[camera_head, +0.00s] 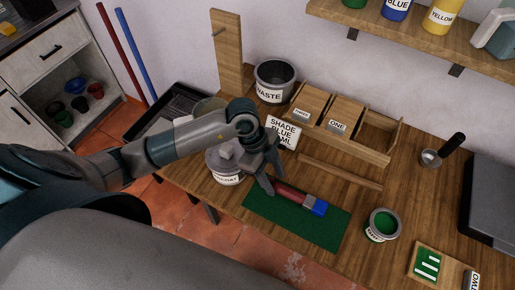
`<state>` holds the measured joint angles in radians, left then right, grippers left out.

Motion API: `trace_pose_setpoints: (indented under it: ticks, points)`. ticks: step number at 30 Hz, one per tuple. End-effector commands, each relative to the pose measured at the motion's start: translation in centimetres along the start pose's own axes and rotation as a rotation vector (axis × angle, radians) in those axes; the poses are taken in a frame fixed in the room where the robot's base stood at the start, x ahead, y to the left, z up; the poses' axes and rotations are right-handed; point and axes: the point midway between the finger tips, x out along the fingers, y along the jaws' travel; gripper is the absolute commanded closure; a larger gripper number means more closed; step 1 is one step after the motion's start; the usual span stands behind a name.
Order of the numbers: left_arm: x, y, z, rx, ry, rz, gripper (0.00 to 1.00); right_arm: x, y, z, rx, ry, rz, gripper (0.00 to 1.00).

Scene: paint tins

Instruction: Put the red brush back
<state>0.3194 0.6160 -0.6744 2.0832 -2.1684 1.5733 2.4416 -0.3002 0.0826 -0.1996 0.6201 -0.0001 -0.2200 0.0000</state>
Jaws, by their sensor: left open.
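A brush with a dark red handle (289,192), a grey ferrule and a blue end lies on the green mat (327,231) near the front of the bench. My left gripper (262,187) is open, pointing down at the handle's left end. Its fingers partly hide that end, and I cannot tell whether they touch it. A wooden box with compartments (388,155) stands behind the mat, with small labels on it, one reading ONE. My right gripper is not in view.
A WASTE bucket (270,95) and a SHADE BLUE sign (284,131) stand behind my left arm. A lidded tin (228,179) is left of the mat, and an open green paint tin (381,225) is right of it. A wooden strip (340,172) lies between mat and box.

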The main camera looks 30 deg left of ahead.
Motion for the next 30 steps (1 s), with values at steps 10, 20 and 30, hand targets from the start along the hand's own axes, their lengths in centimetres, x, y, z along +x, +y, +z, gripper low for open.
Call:
trace_pose_setpoints:
  ticks: [10,20,30]
  points:
    - [-6.8,0.4,-0.1,0.001,-0.001,-0.006,0.57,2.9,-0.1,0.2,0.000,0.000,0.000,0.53]
    - [-12.8,0.5,-0.2,0.001,-0.001,-0.004,0.57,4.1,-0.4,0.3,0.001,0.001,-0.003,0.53]
    - [-14.9,0.6,-0.3,-0.001,0.000,0.000,0.57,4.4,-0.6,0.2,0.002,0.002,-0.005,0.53]
